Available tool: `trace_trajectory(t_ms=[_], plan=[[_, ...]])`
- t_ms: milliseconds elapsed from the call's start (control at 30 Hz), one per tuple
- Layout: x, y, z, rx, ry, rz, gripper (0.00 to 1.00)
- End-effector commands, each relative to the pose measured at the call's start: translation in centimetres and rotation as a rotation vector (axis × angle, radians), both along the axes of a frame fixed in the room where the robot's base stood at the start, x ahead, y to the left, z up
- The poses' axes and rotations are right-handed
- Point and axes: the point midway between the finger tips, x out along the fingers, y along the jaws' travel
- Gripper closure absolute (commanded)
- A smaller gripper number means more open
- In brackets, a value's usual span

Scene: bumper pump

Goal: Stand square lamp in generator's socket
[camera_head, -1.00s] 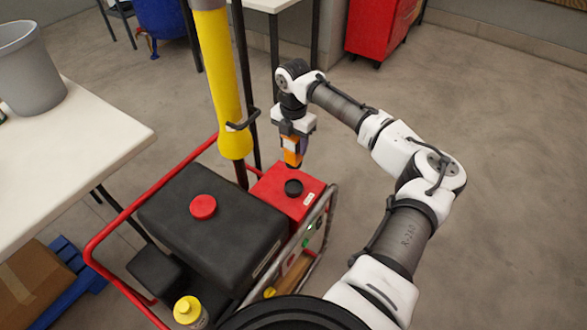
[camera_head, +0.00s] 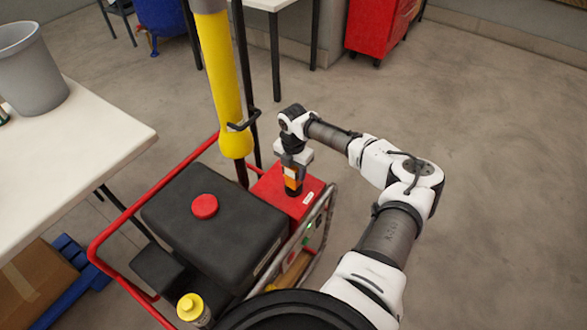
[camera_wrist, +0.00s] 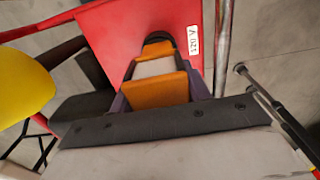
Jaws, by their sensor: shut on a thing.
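My gripper (camera_head: 293,172) points down over the red top of the generator (camera_head: 278,202) and is shut on the square lamp (camera_head: 291,183), an orange block with a pale face. In the wrist view the lamp (camera_wrist: 157,82) sits between my fingers, and the round black socket (camera_wrist: 158,45) shows just beyond its end. The socket is mostly hidden behind the lamp in both views. The lamp's lower end is at or just above the socket; I cannot tell whether it is inside. A "120 V" label (camera_wrist: 187,43) lies beside it on the red surface.
A black tank with a red cap (camera_head: 204,206) lies left of the red box. A yellow post (camera_head: 224,90) rises close behind it. Metal frame rails (camera_head: 318,222) run along the right. A white table (camera_head: 70,140) stands left. Open floor lies to the right.

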Motion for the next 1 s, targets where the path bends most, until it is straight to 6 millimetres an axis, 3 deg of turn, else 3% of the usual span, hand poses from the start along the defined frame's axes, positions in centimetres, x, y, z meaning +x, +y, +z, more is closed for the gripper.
trace_trajectory(t_ms=[100,133,300,667,767,1000], plan=[[0.0,0.0,-0.2,0.001,-0.001,-0.001,0.85],[0.0,0.0,-0.3,0.001,0.000,-0.001,0.52],[0.0,0.0,-0.2,0.000,0.000,-0.001,0.31],[0.0,0.0,0.3,0.000,-0.001,0.000,0.31],[0.1,0.0,1.5,0.002,-0.002,-0.001,0.31],[0.1,0.0,6.6,0.002,-0.004,-0.001,0.31]])
